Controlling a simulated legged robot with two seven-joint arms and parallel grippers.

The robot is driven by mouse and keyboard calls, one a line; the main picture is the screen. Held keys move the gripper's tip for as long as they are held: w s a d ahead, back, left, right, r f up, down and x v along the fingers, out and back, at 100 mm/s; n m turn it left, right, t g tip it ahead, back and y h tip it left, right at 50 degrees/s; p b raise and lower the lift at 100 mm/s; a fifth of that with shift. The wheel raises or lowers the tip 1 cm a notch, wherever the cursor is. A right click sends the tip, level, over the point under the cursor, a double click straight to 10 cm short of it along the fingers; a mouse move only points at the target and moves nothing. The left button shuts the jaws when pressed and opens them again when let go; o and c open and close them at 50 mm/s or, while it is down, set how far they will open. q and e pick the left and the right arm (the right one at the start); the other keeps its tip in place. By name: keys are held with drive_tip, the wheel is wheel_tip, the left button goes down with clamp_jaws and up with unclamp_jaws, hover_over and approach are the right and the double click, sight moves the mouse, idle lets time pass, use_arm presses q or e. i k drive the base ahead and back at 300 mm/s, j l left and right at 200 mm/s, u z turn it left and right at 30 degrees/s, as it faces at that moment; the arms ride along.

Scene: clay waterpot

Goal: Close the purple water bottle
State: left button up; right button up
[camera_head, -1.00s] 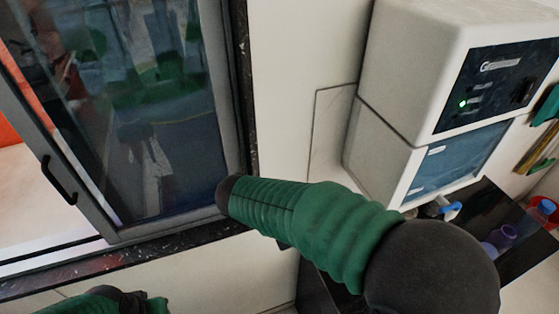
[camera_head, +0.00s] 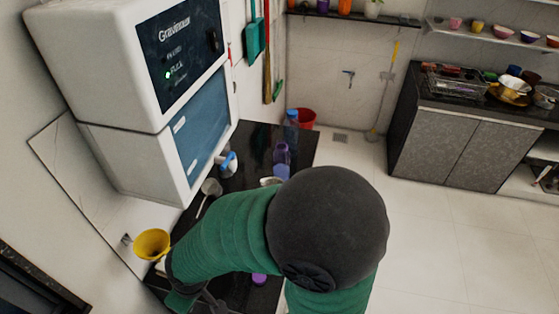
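A translucent purple bottle (camera_head: 282,154) stands on the black counter, beyond my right arm's dark round joint. It is small in view; whether its top is open or covered cannot be told. A small purple round thing (camera_head: 259,279) shows just below my green forearm, partly hidden; it may be a lid. My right arm crosses the lower middle, bending left over the counter. Dark parts at its end, likely my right gripper (camera_head: 198,299), show at the lower left; the fingers are not clear. My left gripper is out of view.
The black counter (camera_head: 257,143) also holds a blue-and-white item (camera_head: 229,164) and a ladle-like utensil (camera_head: 210,188). A yellow funnel-like cup (camera_head: 152,244) is at left. A white dispenser (camera_head: 125,80) stands behind. A red bucket (camera_head: 304,118) is farther back. The tiled floor at right is clear.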

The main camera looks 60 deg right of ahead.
sight(281, 156)
drive_tip(key=z, duration=2.1)
